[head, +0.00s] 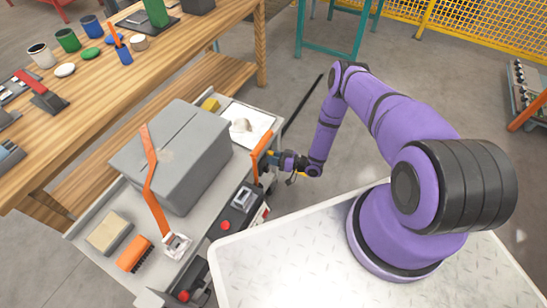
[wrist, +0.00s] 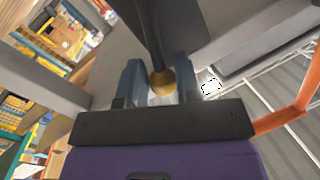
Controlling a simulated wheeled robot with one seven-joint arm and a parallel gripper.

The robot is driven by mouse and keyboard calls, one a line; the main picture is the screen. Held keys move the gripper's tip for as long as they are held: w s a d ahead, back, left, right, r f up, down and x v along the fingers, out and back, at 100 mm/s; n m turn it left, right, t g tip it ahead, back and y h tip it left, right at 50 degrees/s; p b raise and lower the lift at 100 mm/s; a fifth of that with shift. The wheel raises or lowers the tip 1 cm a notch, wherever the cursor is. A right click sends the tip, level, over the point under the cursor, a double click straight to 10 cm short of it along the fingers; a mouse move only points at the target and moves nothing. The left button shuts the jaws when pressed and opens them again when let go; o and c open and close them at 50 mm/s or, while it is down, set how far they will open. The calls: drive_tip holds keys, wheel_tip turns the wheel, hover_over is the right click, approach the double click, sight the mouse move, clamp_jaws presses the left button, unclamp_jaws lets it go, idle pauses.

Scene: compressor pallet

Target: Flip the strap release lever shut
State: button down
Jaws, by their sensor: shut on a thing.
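In the wrist view, a dark bar with a rounded brass-coloured end (wrist: 162,82), which looks like the lever, stands between the two blue-grey fingers of my gripper (wrist: 161,88). The gripper is shut on it near its end. In the head view my gripper (head: 273,158) is at the right side of the grey cart, beside an upright orange strip (head: 261,155); the lever is too small to make out there. An orange strap (head: 151,175) runs over a grey box (head: 180,150) down to a metal buckle (head: 176,245).
The cart top (head: 90,220) also holds a tan-topped block (head: 109,231), an orange brush-like block (head: 134,254) and a white tray (head: 250,128). A wooden workbench (head: 130,85) stands behind it. Open floor lies behind my arm.

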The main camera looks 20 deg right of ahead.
drive_tip(key=c, duration=0.8)
unclamp_jaws()
drive_tip(key=shift+c, duration=0.2)
drive_tip(key=v, duration=1.1)
drive_tip(key=shift+w, duration=0.1)
